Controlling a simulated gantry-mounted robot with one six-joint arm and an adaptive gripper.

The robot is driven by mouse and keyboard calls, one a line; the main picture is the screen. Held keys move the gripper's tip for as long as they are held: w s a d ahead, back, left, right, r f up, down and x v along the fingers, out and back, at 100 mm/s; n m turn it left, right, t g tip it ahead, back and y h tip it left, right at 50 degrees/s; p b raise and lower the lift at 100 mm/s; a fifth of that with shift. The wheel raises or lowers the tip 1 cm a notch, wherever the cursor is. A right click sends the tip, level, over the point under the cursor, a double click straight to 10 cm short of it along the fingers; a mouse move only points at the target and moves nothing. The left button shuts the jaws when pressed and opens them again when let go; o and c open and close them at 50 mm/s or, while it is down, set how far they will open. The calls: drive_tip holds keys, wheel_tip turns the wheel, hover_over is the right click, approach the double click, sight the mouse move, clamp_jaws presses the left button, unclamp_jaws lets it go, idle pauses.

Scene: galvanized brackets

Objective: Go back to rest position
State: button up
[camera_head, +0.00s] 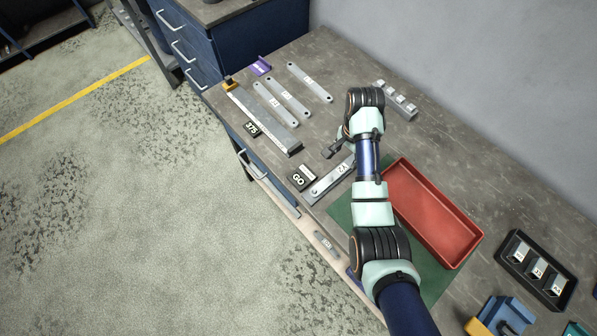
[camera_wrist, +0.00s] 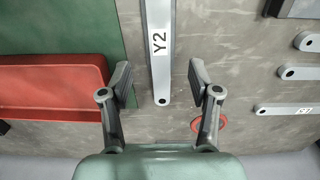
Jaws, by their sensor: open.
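My gripper (camera_wrist: 160,98) is open and empty in the wrist view, its two fingers spread apart. A flat galvanized bracket marked Y2 (camera_wrist: 158,65) lies on the bench, with its near end between the fingers in the picture and clear of both. In the head view, my gripper (camera_head: 336,148) is partly hidden by my own arm, above the bench. The Y2 bracket (camera_head: 330,181) lies beside the green mat there, partly covered by the arm. How high the gripper is above the bracket is hard to tell.
A red tray (camera_head: 468,250) sits on the green mat (camera_head: 345,215). Several flat brackets (camera_head: 290,100) and a long bar (camera_head: 262,122) lie at the upper left. A GO block (camera_head: 300,178) and a 375 block (camera_head: 251,129) are near the front edge. A black holder (camera_head: 548,289) stands at right.

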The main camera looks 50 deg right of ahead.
idle(0.4)
drive_tip(key=w+a+r+n+t+h, duration=0.1)
drive_tip(key=w+a+r+n+t, duration=0.2)
drive_tip(key=a, duration=0.5)
drive_tip(key=w+a+r+n+t+h, duration=0.1)
drive_tip(key=w+a+r+n, duration=0.1)
drive_tip(key=w+a+n, duration=0.35)
drive_tip(key=w+a+r+n+t+h, duration=0.1)
drive_tip(key=w+a+r+n+t, duration=0.15)
drive_tip(key=w+a, duration=0.45)
drive_tip(key=s+a+r+n+t+y, duration=0.1)
drive_tip(key=s+a+r+n+t, duration=0.25)
drive_tip(key=a+r, duration=0.45)
drive_tip(key=s+a+r+n+t+y, duration=0.2)
drive_tip(key=s+a+r+n, duration=0.25)
drive_tip(key=a, duration=0.75)
wheel_tip(320, 180, up, 24)
drive_tip(key=p, duration=2.3)
drive_tip(key=shift+a+n+t+p, duration=0.3)
drive_tip(key=shift+t+p, duration=0.05)
drive_tip(key=shift+t, duration=0.05)
